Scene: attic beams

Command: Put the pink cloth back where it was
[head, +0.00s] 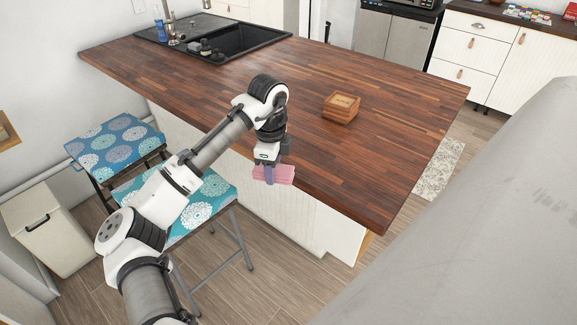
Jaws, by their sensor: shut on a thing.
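The pink cloth (284,175) is a small folded bundle, held in my gripper (271,172). My gripper points down and is shut on it. In this view the cloth overlaps the near edge of the wooden counter (225,90). I cannot tell whether it touches the counter or hangs in front of it. Part of the cloth is hidden behind the fingers.
A small wooden box (341,108) stands on the counter to the right of my gripper. A black sink (240,40) is at the back left. Two patterned stools (115,143) stand at the counter's left, beneath my arm. The counter's middle is clear.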

